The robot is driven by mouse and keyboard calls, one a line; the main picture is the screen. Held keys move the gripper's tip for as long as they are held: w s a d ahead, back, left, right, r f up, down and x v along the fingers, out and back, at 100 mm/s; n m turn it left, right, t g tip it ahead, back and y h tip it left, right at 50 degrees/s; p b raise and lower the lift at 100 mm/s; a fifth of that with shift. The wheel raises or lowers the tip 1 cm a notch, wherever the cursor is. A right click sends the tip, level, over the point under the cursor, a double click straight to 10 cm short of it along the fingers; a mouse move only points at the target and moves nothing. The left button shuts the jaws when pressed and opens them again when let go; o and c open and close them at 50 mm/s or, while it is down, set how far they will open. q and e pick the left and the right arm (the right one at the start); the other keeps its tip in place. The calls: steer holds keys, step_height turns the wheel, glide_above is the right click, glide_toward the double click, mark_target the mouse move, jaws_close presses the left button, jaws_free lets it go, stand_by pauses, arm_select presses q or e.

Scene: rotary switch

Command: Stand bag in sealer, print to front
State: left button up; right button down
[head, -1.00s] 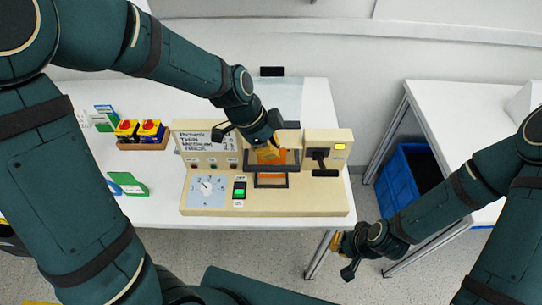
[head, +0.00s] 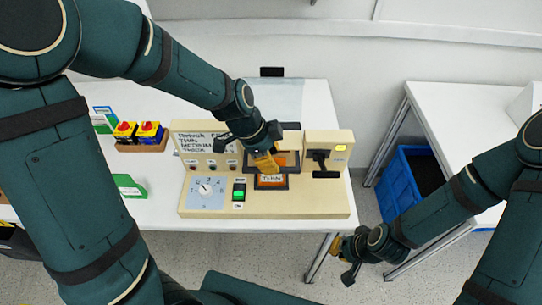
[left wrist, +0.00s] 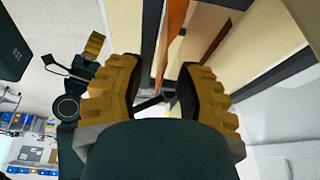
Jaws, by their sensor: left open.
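The cream sealer (head: 320,205) stands on the white table, with a dark-framed slot in its middle. An orange bag (head: 280,182) stands in that slot, and a pale label reading roughly "THIN" faces the front. My left gripper (head: 264,164) is at the upper left of the bag, its yellow fingers open. In the left wrist view, the fingers are spread apart with an orange strip (left wrist: 171,35) just beyond the tips; I cannot tell whether they touch it. My right gripper (head: 341,260) hangs in front of the table, away from the sealer; its finger gap is unclear.
The sealer has a dial (head: 207,190), a green-lit switch (head: 239,193) and a black lever (head: 320,160). Red-and-yellow switch boxes (head: 138,131) and a green card (head: 129,187) lie to the left. A blue bin (head: 410,185) stands under the right table.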

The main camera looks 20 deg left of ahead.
arm_select(q)
steer(key=shift+r, duration=0.2)
steer(key=p+v, duration=0.2)
steer(key=v, duration=0.9)
steer(key=shift+r+p, duration=0.35)
steer(key=shift+r, duration=0.05)
steer(key=shift+s+a, duration=0.15)
steer(key=shift+s, duration=0.05)
